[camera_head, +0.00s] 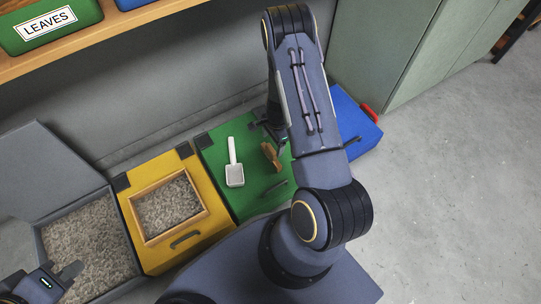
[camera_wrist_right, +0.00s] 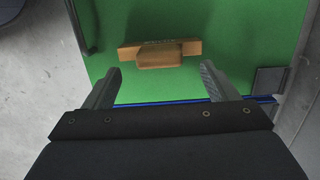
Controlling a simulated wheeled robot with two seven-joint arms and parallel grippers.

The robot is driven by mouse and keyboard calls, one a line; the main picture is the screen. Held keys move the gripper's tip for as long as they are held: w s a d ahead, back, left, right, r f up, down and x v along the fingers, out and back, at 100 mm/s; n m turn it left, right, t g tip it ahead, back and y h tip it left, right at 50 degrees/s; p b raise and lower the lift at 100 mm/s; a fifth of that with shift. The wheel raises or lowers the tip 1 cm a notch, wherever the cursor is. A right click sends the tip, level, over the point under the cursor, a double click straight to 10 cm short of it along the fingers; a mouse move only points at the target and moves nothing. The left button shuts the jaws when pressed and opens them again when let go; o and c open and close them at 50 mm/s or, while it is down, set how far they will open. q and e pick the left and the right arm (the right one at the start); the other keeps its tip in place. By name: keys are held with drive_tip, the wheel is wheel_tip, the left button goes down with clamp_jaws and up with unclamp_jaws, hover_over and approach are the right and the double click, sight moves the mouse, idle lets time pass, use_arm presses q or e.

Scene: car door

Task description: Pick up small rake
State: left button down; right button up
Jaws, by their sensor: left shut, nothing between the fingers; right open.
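A small brown wooden tool (camera_head: 270,157) lies on the green lid, just right of a white scoop (camera_head: 234,165). It is likely the small rake, but I cannot make out teeth. In the right wrist view the wooden piece (camera_wrist_right: 160,52) lies crosswise, just beyond the fingertips. My right gripper (camera_wrist_right: 160,73) is open and empty, its two fingers apart and pointing at the wooden piece. In the head view my right arm partly hides this gripper near the tool. My left gripper (camera_head: 68,272) is shut and empty at the lower left, over the grey bin.
The green box (camera_head: 250,201) stands between a yellow box (camera_head: 165,257) with a gravel-filled wooden tray and a blue box (camera_head: 355,130). An open grey bin (camera_head: 92,232) holds gravel. A shelf (camera_head: 95,58) with a LEAVES bin is above left. Floor at right is clear.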

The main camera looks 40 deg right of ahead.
sight(271, 149)
drive_tip(key=f+b, duration=0.1)
drive_tip(key=f, duration=0.1)
drive_tip(key=f+b, duration=0.1)
drive_tip(key=f, duration=0.1)
drive_tip(key=f+b, duration=0.1)
drive_tip(key=f, duration=0.1)
drive_tip(key=shift+a, duration=0.35)
drive_tip(key=shift+r, duration=0.1)
drive_tip(key=c, duration=1.1)
drive_tip(key=shift+r, duration=0.1)
